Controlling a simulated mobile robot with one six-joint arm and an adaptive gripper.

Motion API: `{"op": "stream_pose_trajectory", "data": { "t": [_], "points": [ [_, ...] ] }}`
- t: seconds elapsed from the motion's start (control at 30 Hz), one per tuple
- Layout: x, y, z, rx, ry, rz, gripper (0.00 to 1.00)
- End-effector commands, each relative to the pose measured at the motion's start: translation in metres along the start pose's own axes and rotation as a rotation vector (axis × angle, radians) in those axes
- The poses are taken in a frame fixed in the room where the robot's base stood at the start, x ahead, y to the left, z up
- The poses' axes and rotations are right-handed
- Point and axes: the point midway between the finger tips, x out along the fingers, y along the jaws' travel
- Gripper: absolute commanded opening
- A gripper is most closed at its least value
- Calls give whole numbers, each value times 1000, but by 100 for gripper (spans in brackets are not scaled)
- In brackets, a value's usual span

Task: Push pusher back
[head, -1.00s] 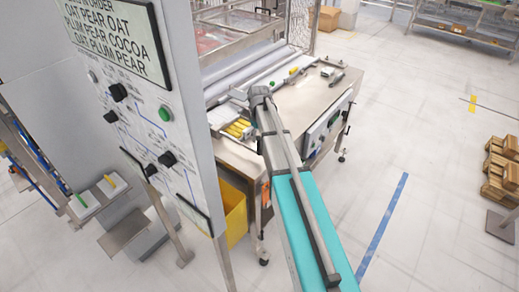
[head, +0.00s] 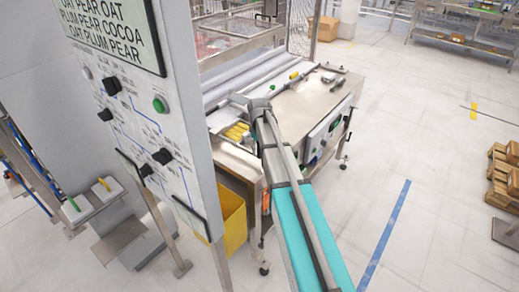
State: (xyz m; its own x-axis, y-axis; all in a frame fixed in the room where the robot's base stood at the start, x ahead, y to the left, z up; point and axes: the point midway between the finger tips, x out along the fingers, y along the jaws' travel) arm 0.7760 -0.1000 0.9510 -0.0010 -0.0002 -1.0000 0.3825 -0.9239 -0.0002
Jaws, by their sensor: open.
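The pusher cannot be told apart for sure in the head view. Small grey and yellow parts (head: 237,132) lie on the left of the steel machine table (head: 310,98). A long grey bar runs up over a teal strip (head: 300,235) to that table. At its far end is a grey head with a part sticking out to the left, which looks like my gripper (head: 246,101). It appears open, with nothing seen in it. It is over the table's left side, small in the picture, and contact with anything below cannot be made out.
A control panel (head: 140,125) with knobs and a green button stands close on the left. A yellow bin (head: 233,218) sits below the table. White rollers (head: 245,78) and a clear guarded box lie behind.

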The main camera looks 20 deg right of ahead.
Motion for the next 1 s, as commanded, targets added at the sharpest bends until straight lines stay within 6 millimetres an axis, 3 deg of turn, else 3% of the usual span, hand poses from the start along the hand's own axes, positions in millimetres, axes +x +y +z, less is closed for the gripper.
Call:
{"op": "stream_pose_trajectory", "data": {
  "t": [0.17,0.47,0.77,1.0],
  "points": [
    [0,0,0,0,0,0,58],
    [0,0,0,0,0,0,2],
    [0,0,-1,0,0,0,0],
    [0,-3,-24,-3,1,1,0]
  ]
}}
